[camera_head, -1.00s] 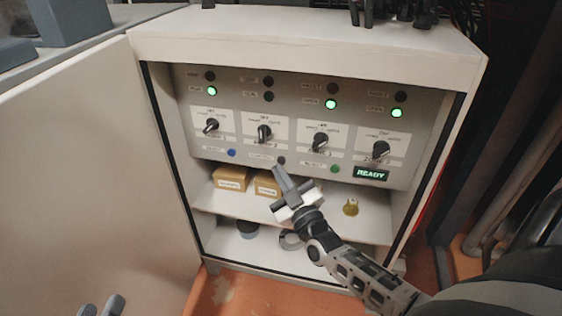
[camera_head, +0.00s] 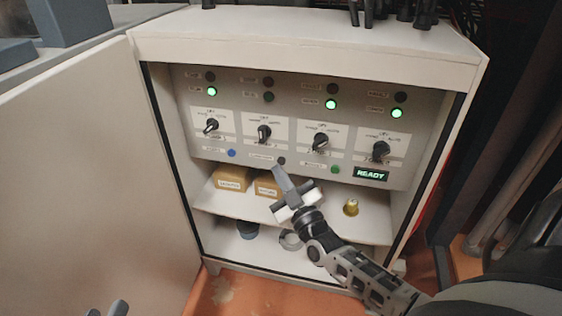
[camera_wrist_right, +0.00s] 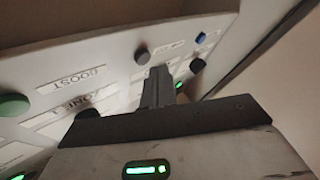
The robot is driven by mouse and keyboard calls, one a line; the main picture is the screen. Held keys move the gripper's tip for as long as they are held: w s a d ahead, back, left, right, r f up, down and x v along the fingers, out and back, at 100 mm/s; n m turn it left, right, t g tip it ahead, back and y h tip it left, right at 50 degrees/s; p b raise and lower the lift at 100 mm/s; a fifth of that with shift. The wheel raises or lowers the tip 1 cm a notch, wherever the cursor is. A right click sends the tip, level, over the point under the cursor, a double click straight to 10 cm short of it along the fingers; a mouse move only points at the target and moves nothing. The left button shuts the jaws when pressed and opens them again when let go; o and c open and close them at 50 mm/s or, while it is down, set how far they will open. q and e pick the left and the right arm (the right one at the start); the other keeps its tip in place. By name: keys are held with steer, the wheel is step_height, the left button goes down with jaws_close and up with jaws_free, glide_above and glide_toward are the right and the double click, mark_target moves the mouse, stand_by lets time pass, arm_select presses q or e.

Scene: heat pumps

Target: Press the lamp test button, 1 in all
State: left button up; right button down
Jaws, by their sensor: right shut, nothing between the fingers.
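On the grey control panel (camera_head: 300,130) in the open cabinet, a row of small buttons sits below the rotary switches. The dark grey button (camera_head: 281,160) is between the blue and green ones; its label is too blurred to read. In the right wrist view it (camera_wrist_right: 142,56) is just beyond my fingertips. My right gripper (camera_head: 277,170) is shut and empty, its tips just below and in front of that button. Contact cannot be made out. It also shows in the right wrist view (camera_wrist_right: 159,72). My left gripper (camera_head: 106,311) is at the lower left edge, fingertips apart.
A blue button (camera_head: 231,152) and a green button (camera_head: 335,169) flank the grey one. A lit READY display (camera_head: 371,175) is at right. Yellow boxes (camera_head: 230,180) stand on the shelf below. The open cabinet door (camera_head: 90,180) fills the left side.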

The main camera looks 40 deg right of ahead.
arm_select(q)
steer(key=shift+w+r, duration=0.1)
steer(key=shift+r, duration=0.2)
arm_select(e)
steer(key=shift+w+d, duration=0.1)
steer(key=shift+d, duration=0.05)
stand_by(0.3)
steer(key=shift+w+d, duration=0.2)
arm_select(q)
steer(key=shift+f, duration=0.3)
arm_select(e)
steer(key=shift+w+d, duration=0.2)
steer(key=shift+d, duration=0.05)
stand_by(0.4)
arm_select(q)
steer(key=shift+r+p, duration=0.5)
steer(key=shift+r, duration=0.25)
arm_select(e)
steer(key=shift+s+a, duration=0.5)
steer(key=shift+a, duration=0.1)
